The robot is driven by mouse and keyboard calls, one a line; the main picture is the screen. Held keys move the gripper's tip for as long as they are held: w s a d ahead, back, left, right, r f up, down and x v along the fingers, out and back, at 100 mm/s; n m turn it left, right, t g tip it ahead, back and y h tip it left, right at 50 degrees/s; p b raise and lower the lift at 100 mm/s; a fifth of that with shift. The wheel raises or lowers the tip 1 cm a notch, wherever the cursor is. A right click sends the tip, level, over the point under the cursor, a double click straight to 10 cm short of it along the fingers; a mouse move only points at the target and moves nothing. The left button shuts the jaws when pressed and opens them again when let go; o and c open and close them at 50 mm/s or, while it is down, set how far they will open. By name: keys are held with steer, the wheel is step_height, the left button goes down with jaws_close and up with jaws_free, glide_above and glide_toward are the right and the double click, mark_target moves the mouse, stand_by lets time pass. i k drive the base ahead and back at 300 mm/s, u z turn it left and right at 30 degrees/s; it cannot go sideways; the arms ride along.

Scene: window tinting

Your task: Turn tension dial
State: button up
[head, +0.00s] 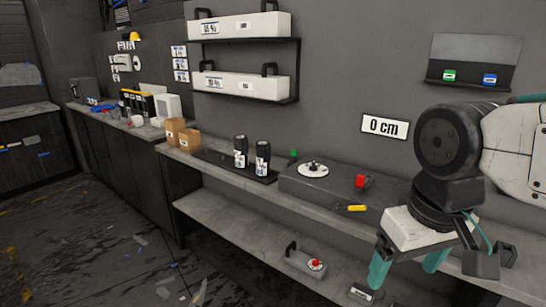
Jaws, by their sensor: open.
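A round white dial (313,170) with a dark knob at its centre lies on top of a long grey box on the bench; it looks like the tension dial, but no label on it is readable. My gripper (407,270) hangs at the lower right with its two teal fingers spread apart and nothing between them. It is to the right of the dial and nearer the camera, clearly apart from it.
A red block (362,181) and a yellow-handled tool (352,208) are near the dial, toward my gripper. Two black-and-white canisters (241,152) stand left.

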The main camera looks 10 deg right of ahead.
mark_target(312, 168)
steer(key=u, duration=0.35)
steer(key=k, duration=0.5)
steer(key=u, duration=0.1)
steer(key=i, duration=1.2)
steer(key=z, duration=0.8)
steer(key=i, duration=0.25)
steer(key=z, duration=0.1)
